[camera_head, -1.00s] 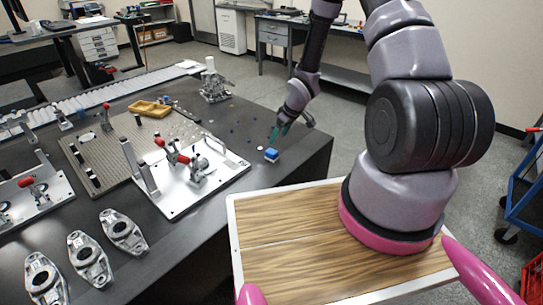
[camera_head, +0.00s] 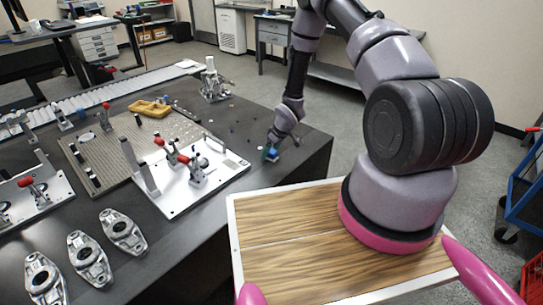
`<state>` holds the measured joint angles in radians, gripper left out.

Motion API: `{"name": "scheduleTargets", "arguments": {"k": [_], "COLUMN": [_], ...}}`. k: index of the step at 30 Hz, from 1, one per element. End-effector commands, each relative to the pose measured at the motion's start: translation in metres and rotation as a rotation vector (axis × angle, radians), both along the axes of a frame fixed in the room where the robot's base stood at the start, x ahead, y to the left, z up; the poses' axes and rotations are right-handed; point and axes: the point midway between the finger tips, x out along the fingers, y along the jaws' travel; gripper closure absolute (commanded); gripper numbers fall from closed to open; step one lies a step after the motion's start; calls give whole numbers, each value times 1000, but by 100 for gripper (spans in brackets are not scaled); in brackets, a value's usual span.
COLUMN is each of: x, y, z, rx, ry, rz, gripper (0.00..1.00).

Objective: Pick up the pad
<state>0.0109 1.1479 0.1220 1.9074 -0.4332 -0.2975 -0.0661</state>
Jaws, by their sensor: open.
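The pad, a small blue block with a pale lower part (camera_head: 271,156), lies on the dark table near its right corner. My gripper (camera_head: 270,152) is down at the pad, with its greenish fingertips around or just beside it. The gripper is open. The fingers and wrist hide most of the pad, and I cannot tell whether a finger touches it.
A white fixture plate (camera_head: 190,191) with red-handled clamps stands left of the gripper. Several metal castings (camera_head: 122,232) lie along the front. Small dark parts are scattered behind the gripper.

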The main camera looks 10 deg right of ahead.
Motion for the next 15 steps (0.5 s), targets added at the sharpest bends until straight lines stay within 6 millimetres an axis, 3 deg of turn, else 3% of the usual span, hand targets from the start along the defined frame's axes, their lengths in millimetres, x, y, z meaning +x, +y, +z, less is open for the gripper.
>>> {"name": "scheduleTargets", "arguments": {"k": [3,9,10,15], "x": [0,0,0,0], "y": [0,0,0,0], "z": [0,0,0,1], "rx": [0,0,0,0], "ry": [0,0,0,0], "rz": [0,0,0,0], "gripper": [19,95,100,100]}}
